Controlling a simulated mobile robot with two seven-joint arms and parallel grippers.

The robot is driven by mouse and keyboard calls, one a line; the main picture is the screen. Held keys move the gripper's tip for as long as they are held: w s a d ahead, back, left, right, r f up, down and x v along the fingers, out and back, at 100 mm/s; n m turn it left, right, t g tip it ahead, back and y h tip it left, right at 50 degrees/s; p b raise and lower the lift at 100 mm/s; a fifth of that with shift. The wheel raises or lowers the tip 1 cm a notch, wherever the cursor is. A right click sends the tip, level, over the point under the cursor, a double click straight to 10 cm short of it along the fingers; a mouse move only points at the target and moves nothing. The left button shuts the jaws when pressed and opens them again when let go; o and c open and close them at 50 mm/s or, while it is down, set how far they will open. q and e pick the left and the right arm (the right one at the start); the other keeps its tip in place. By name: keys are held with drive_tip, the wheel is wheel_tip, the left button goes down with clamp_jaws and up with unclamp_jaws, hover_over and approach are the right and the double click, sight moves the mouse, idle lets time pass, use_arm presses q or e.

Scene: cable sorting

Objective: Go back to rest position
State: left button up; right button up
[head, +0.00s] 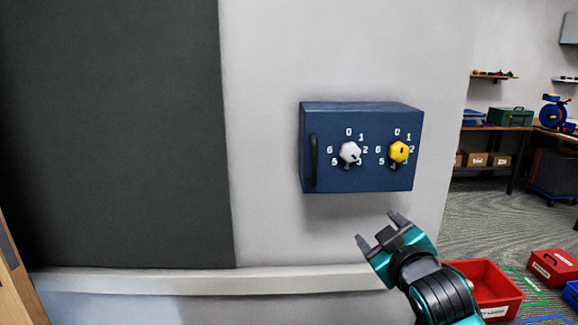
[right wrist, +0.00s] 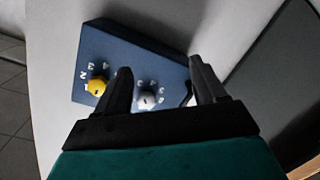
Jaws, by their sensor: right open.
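My right gripper (head: 378,229) is open and empty, below the blue wall box and apart from it in the head view. It also shows in the right wrist view (right wrist: 162,85), its two dark fingers spread with the box beyond them. The blue box (head: 334,183) is fixed to the pale wall and has a dark handle (head: 313,160) on its left side. It carries a white knob (head: 350,152) and a yellow knob (head: 399,151), each ringed by white numbers. The right wrist view shows the yellow knob (right wrist: 97,86) and the white knob (right wrist: 147,98). My left gripper is in neither view.
A dark panel (head: 115,130) covers the wall at left, above a pale ledge (head: 180,281). Red bins (head: 485,285) stand on the floor at lower right. Shelves and a workbench (head: 490,130) with boxes are farther back at right. Space in front of the wall looks clear.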

drive_tip(key=s+f+m+g, duration=0.2)
drive_tip(key=s+f, duration=0.4)
drive_tip(key=f, duration=0.4)
drive_tip(key=s+f+m+g, duration=0.1)
drive_tip(key=s+f, duration=0.4)
drive_tip(key=f, duration=0.5)
drive_tip(key=s+f+m+g, duration=0.2)
drive_tip(key=s+f, duration=0.9)
drive_tip(key=s, duration=0.3)
drive_tip(key=shift+s+d+m+g+y, duration=0.3)
drive_tip(key=shift+s+d+m, duration=0.1)
drive_tip(key=shift+d, duration=0.05)
drive_tip(key=shift+f, duration=0.1)
drive_tip(key=shift+c, duration=0.2)
